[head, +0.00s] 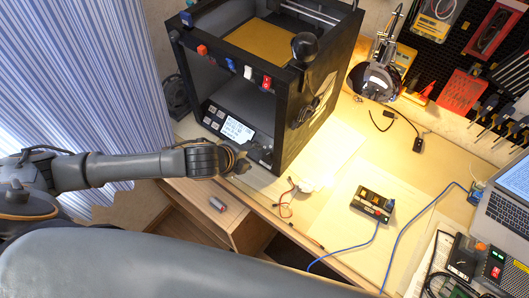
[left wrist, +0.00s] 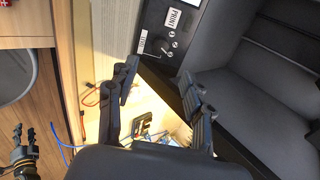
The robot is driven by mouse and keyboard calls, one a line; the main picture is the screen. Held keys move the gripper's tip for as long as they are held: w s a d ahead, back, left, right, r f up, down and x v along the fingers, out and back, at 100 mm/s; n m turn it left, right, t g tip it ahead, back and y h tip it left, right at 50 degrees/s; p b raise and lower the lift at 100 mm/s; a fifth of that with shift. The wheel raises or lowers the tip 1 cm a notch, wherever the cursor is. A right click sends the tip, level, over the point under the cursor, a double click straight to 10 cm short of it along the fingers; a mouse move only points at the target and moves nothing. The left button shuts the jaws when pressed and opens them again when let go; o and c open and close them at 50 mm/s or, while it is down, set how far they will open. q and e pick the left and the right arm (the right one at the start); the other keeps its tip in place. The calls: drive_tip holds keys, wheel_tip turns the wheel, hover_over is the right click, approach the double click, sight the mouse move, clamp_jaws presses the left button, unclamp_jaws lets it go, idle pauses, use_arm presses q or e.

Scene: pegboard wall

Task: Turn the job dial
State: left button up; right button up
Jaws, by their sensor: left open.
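The black 3D printer (head: 305,125) stands on the bench, with a lit screen (head: 237,130) low on its front. In the left wrist view its control panel (left wrist: 185,30) carries a white "PRINT" label, a second white label and small round knobs. A dark knob (left wrist: 165,48) between the labels looks like the job dial. My left gripper (head: 243,160) is just in front of the panel's right end. In the left wrist view the gripper (left wrist: 160,70) is open, fingers apart and empty, with the knob beyond the fingertips. In the head view the gripper area hides the dial.
A small boxed device (head: 372,203) with a blue cable lies on the bench, and a laptop (head: 505,205) is at far right. A wooden drawer unit (head: 245,225) is below.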

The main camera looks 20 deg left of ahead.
sight(266, 155)
use_arm(q)
drive_tip(key=x, duration=0.8)
drive_tip(key=shift+w+d+f, duration=0.15)
drive_tip(key=shift+w+f, duration=0.1)
drive_tip(key=shift+w, duration=0.05)
drive_tip(key=shift+w+d+f+p, duration=0.15)
drive_tip(key=shift+w+f+p, duration=0.2)
drive_tip(key=shift+f, duration=0.1)
drive_tip(key=shift+w+f, duration=0.1)
clamp_jaws()
use_arm(e)
drive_tip(key=shift+w+r, duration=0.35)
drive_tip(key=shift+w, duration=0.1)
